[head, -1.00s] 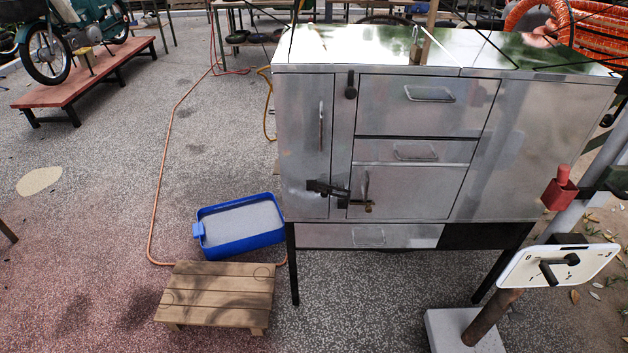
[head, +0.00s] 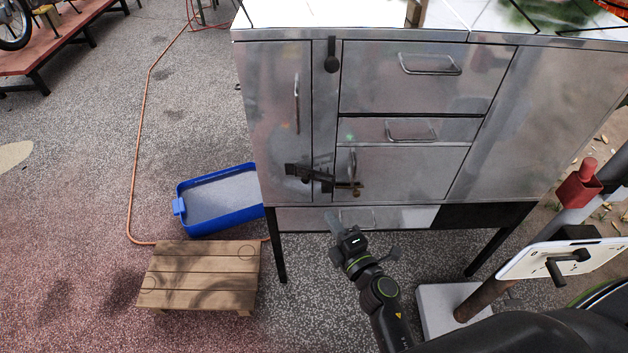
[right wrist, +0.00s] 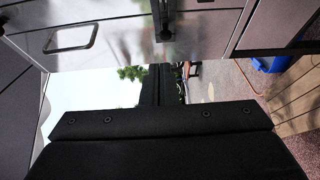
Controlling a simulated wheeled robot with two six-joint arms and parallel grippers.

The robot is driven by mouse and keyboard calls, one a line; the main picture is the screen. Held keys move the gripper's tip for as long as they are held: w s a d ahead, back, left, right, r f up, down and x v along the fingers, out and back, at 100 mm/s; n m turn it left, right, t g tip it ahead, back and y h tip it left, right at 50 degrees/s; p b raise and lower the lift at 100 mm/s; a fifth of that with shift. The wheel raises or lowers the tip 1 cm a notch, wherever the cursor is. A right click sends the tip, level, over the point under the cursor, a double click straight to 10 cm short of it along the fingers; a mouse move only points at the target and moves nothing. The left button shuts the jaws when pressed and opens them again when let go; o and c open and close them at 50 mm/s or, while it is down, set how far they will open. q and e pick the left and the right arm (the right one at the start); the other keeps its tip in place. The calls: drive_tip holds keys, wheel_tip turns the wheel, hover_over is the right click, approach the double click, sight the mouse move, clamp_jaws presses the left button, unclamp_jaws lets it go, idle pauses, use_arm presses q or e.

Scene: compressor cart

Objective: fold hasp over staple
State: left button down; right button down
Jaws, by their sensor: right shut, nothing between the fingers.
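The dark hasp (head: 308,174) is on the metal cabinet (head: 400,180), across the gap between the narrow left door and the lower middle door. The brass-coloured staple (head: 357,188) is at its right end; whether the hasp covers it is too small to tell. My right gripper (head: 333,220) is shut and empty, below the hasp in front of the bottom drawer, apart from the hasp. In the right wrist view, a dark vertical bar (right wrist: 164,18) on the cabinet front appears at the top, probably part of the hasp. My left gripper is not in view.
Drawer handles (head: 430,65) and a door handle (head: 352,165) stick out from the cabinet. A blue tub (head: 178,207) and a wooden step (head: 200,280) are on the floor at left. A post with a white panel (head: 560,258) stands at right.

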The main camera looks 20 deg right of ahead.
approach(315, 173)
drive_tip(key=w+a, duration=0.2)
drive_tip(key=a, duration=0.1)
drive_tip(key=w, duration=0.1)
drive_tip(key=w+d, duration=0.1)
drive_tip(key=w, duration=0.1)
drive_tip(key=shift+w+d+f+b, duration=0.1)
drive_tip(key=shift+b, duration=0.3)
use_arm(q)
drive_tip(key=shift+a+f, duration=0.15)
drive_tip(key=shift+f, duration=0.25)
use_arm(e)
drive_tip(key=shift+w+d, duration=0.3)
drive_tip(key=shift+w, duration=0.05)
drive_tip(key=shift+d, duration=0.1)
